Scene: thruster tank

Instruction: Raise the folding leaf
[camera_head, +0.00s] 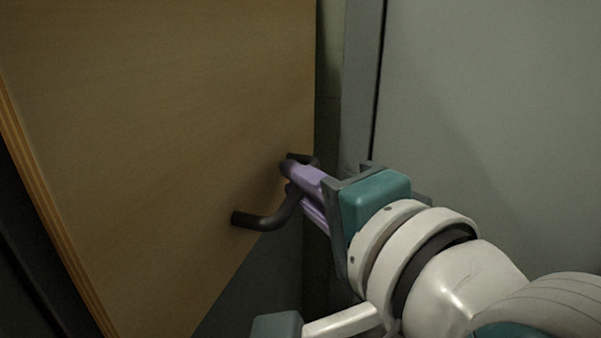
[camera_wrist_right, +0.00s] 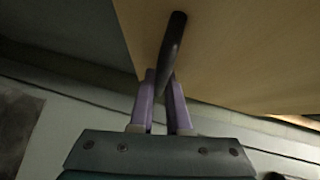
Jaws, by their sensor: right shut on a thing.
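The folding leaf (camera_head: 160,110) is a light wooden panel that fills the left half of the head view and stands tilted steeply. A dark curved bar handle (camera_head: 262,220) is fixed to its face near the right lower edge. My right gripper (camera_head: 292,180) has purple fingers and is shut on this handle. In the right wrist view the handle (camera_wrist_right: 174,45) runs between the two fingers (camera_wrist_right: 160,95), with the wooden leaf (camera_wrist_right: 240,45) behind it. The part of the handle inside the fingers is hidden. My left gripper is not in view.
A grey-green wall or cabinet panel (camera_head: 490,110) stands close on the right, with a dark vertical seam. A narrow gap lies between it and the leaf's right edge. The area below the leaf is dark.

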